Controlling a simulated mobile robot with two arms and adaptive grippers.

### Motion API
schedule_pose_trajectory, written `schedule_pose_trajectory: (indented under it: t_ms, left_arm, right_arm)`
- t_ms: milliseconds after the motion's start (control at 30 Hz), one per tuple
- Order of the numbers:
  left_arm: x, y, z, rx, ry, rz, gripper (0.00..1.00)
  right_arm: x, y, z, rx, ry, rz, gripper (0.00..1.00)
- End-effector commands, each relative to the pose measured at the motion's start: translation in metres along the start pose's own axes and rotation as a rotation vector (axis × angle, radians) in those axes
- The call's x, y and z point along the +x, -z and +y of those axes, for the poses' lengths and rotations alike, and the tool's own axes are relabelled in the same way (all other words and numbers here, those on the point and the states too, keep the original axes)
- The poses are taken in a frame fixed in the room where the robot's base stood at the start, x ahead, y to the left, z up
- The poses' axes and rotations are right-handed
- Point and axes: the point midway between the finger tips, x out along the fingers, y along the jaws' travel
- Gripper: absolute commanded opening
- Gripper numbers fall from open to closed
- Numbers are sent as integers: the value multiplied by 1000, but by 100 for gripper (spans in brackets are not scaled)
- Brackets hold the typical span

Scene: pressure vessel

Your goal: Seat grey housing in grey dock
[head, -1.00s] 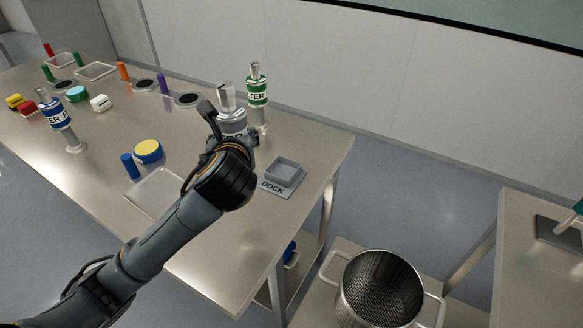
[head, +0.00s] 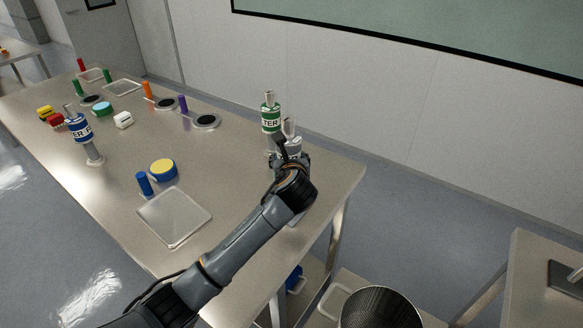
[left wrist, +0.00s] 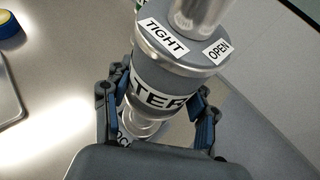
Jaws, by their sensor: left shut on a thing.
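The grey housing (head: 292,143) has a metal stem on top and shows in the left wrist view (left wrist: 172,58) with TIGHT and OPEN labels on its cap and part of a word on its body. My left gripper (head: 284,160) is shut on the housing's body, a finger on each side (left wrist: 155,105). The housing is over the right end of the table. I cannot tell whether housing and dock touch. My right gripper is out of view.
A green-labelled filter (head: 270,118) stands just behind the housing. A large pot (head: 380,310) is below the table's right end.

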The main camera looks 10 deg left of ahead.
Motion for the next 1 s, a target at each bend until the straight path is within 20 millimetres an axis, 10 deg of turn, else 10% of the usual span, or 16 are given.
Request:
schedule_pose_trajectory:
  t_ms: [900, 933, 1000]
  left_arm:
    - [34, 42, -8, 1, 1, -3, 9]
    - [34, 43, -8, 1, 0, 0, 62]
    - [34, 43, -8, 1, 0, 0, 76]
  right_arm:
    - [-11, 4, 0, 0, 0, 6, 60]
    - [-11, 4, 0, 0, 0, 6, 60]
    - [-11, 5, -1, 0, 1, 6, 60]
